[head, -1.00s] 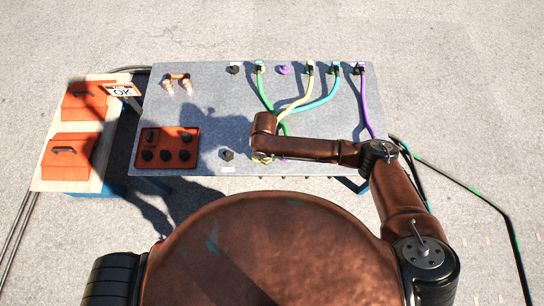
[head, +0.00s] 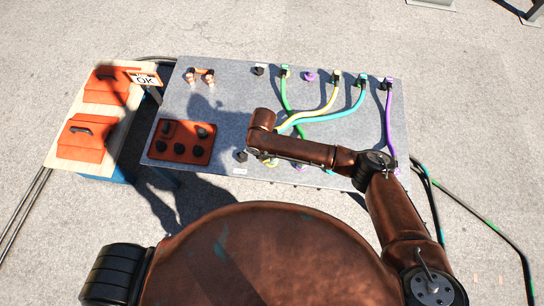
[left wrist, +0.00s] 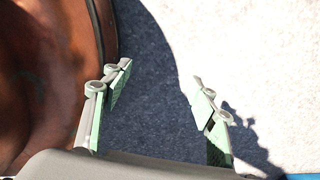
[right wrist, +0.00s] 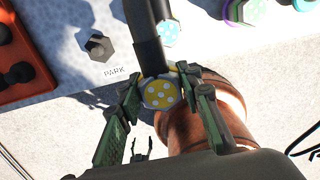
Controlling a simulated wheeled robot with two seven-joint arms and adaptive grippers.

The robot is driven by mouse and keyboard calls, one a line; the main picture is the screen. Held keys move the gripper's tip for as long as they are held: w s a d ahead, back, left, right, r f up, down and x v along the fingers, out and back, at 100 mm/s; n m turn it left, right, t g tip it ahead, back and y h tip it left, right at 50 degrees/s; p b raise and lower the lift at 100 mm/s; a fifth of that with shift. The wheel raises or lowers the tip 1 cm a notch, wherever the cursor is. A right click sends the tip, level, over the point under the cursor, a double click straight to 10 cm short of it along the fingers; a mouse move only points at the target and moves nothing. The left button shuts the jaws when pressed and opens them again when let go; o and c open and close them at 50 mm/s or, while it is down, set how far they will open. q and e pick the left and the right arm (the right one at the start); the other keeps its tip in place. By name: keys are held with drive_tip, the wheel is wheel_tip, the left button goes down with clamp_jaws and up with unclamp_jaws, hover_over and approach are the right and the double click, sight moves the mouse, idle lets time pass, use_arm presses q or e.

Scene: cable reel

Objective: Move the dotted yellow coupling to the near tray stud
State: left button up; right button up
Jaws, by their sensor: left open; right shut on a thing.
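The dotted yellow coupling (right wrist: 161,94) shows its yellow face with white dots in the right wrist view. My right gripper (right wrist: 158,88) is shut on it, one finger on each side. A dark hose runs up from it in the picture. The orange tray (head: 166,128) with several dark studs is at the left of the grey table in the head view; its edge shows in the right wrist view (right wrist: 42,78). In the head view my right arm hides most of the gripper and coupling. My left gripper (left wrist: 160,82) is open and empty in the left wrist view, over the ground.
A black stud (right wrist: 97,46) stands beside the PARK label (right wrist: 114,71). A cyan dotted coupling (right wrist: 170,33) is partly behind the hose. Green, yellow, cyan and purple (head: 389,120) hoses cross the table's right half. A side table with orange boxes (head: 82,138) stands left.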

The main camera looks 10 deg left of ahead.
use_arm(q)
wheel_tip(320, 180, down, 4)
drive_tip(key=s+b, duration=0.2)
drive_tip(key=b, duration=0.2)
drive_tip(key=w+d+b, duration=0.1)
drive_tip(key=w+b, duration=0.2)
drive_tip(key=w, duration=0.5)
drive_tip(key=shift+w+r+b, duration=0.35)
drive_tip(key=shift+r+b, duration=0.05)
use_arm(e)
drive_tip(key=w+a, duration=0.4)
drive_tip(key=a, duration=0.7)
drive_tip(key=shift+a, duration=0.4)
drive_tip(key=shift+w+f, duration=0.1)
use_arm(q)
drive_tip(key=shift+s+f+g+b, duration=0.2)
drive_tip(key=shift+s+f+b, duration=0.3)
drive_tip(key=shift+f+b, duration=0.35)
drive_tip(key=shift+s+f+g+b, duration=0.2)
drive_tip(key=shift+s+f+b, duration=0.25)
drive_tip(key=shift+f+b, duration=0.35)
use_arm(e)
drive_tip(key=shift+f, duration=3.55)
use_arm(q)
drive_tip(key=shift+d, duration=0.1)
drive_tip(key=shift+s+f, duration=0.15)
use_arm(e)
drive_tip(key=shift+f, duration=0.4)
